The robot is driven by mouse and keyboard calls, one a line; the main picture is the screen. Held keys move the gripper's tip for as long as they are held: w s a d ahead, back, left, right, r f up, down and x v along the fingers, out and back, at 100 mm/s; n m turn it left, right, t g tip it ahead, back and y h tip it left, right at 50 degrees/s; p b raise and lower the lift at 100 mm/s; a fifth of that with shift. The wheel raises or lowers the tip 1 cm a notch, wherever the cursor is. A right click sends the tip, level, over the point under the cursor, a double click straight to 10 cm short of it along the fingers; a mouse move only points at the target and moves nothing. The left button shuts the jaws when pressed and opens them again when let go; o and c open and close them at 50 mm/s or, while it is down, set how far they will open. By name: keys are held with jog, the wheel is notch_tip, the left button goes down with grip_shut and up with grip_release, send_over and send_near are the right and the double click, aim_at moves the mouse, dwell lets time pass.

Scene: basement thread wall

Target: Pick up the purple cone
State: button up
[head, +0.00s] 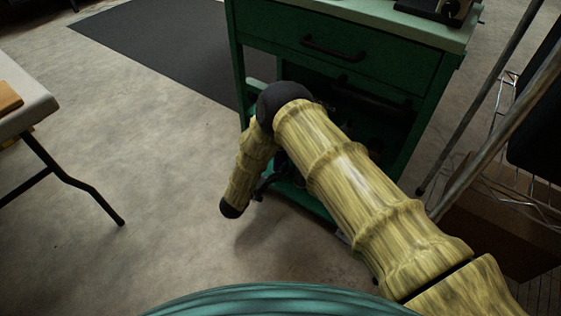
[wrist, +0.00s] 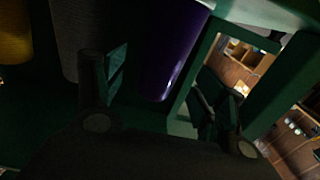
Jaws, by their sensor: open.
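The purple cone (wrist: 172,48) shows in the wrist view at upper middle, a dark tapered shape inside the dim green cabinet. My gripper (wrist: 166,80) is open, with one finger left of the cone's lower part and the other to its right. Nothing is held between the fingers; I cannot tell whether either touches the cone. In the head view my gripper (head: 266,186) is mostly hidden by my arm at the cabinet's open lower bay, and the cone cannot be made out there.
A grey cone-like spool (wrist: 82,38) and a yellow one (wrist: 14,35) stand left of the purple cone. The green cabinet (head: 345,50) has a drawer above the bay. A wire rack (head: 510,150) is at right, a table (head: 25,100) at left. Floor between is clear.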

aim_at(276, 161)
jog(key=shift+w+d+f+b, duration=0.25)
jog(key=shift+w+d+b, duration=0.05)
jog(key=shift+w+b, duration=0.2)
jog(key=shift+b+x, duration=1.2)
jog(key=shift+x, duration=0.7)
jog(key=c, duration=1.2)
